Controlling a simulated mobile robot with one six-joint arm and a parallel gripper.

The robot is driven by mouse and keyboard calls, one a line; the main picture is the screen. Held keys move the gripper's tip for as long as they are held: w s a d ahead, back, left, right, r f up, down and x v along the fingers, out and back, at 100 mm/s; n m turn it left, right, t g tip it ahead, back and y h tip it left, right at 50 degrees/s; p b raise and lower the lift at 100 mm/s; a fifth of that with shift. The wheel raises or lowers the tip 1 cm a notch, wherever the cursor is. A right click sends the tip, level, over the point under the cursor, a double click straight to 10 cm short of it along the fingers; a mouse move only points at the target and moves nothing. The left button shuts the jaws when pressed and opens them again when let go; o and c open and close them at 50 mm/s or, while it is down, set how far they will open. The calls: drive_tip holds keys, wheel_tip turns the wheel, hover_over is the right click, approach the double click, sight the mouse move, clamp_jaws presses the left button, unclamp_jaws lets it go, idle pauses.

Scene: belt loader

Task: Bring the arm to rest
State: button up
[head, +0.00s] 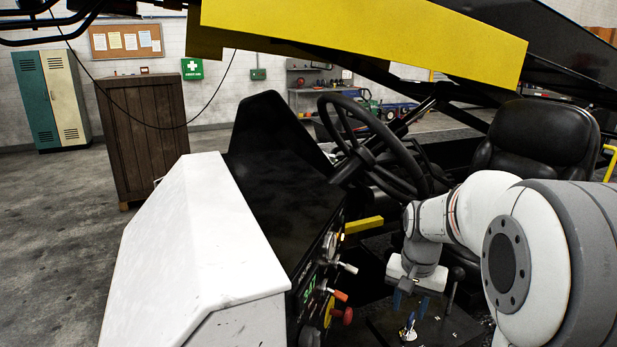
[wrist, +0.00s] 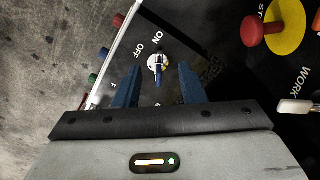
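My gripper (head: 409,304) hangs at the end of my arm, in front of the seat and above a dark panel. Its two blue fingers are apart, and I see nothing held between them. In the wrist view my gripper (wrist: 159,70) is open, with a small round switch (wrist: 155,63) bearing a blue key showing in the gap beyond the fingertips. The key lies roughly along the line to the "ON" label; "OFF" is to its left. The switch also shows below the fingers in the head view (head: 408,333). The fingers look clear of it.
The steering wheel (head: 370,145) and black seat (head: 535,140) stand close around my arm. A white cowl (head: 195,240) is at left, and a yellow beam (head: 360,40) crosses overhead. A red button on a yellow plate (wrist: 284,28) and knobbed levers (head: 342,267) are nearby.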

drive_tip(key=s+a+r+n+t, duration=0.1)
drive_tip(key=s+a+n, duration=0.2)
drive_tip(key=s, duration=0.6)
drive_tip(key=s+a+r+n+t, duration=0.1)
drive_tip(key=s+a, duration=0.3)
drive_tip(key=s, duration=0.5)
drive_tip(key=shift+s+n, duration=0.15)
drive_tip(key=shift+n, duration=0.75)
